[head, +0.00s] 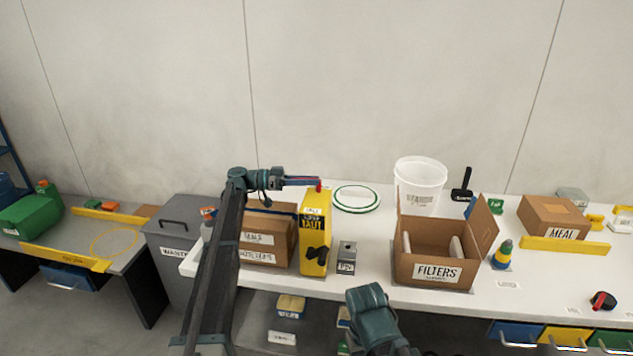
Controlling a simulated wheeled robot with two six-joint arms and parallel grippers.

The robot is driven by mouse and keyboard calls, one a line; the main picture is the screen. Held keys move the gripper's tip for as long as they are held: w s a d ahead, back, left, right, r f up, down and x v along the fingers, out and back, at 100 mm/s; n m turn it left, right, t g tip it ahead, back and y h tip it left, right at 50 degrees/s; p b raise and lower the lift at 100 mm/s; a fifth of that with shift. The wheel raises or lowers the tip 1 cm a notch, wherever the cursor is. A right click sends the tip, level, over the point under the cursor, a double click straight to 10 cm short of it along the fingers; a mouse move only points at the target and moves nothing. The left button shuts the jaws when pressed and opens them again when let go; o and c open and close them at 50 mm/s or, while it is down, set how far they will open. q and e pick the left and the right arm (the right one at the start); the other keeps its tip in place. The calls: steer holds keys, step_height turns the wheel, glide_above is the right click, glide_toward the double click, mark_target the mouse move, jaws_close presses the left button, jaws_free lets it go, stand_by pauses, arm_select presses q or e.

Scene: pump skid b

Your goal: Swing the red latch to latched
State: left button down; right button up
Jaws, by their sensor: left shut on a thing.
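A tall yellow box (315,235) with black lettering stands on the white bench, left of middle. A small red piece, the red latch (319,187), shows at its top edge. My left gripper (312,182) reaches in from the left, level with the box top, with its fingers shut at the red latch. The fingers cover part of the latch, so its exact angle is too small to tell. A teal part of my right arm shows at the bottom middle; its gripper is not in view.
An open filters carton (435,268), a white bucket (420,178) and a green-rimmed ring (356,211) are further right. A grey waste bin (176,235) stands left.

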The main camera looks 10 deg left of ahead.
arm_select(q)
steer(key=shift+s, duration=0.1)
steer(key=c, duration=0.8)
jaws_free()
steer(key=shift+d, duration=0.1)
steer(key=a, duration=0.4)
steer(key=s+a, duration=0.1)
steer(key=a, duration=0.9)
steer(key=shift+s, duration=0.15)
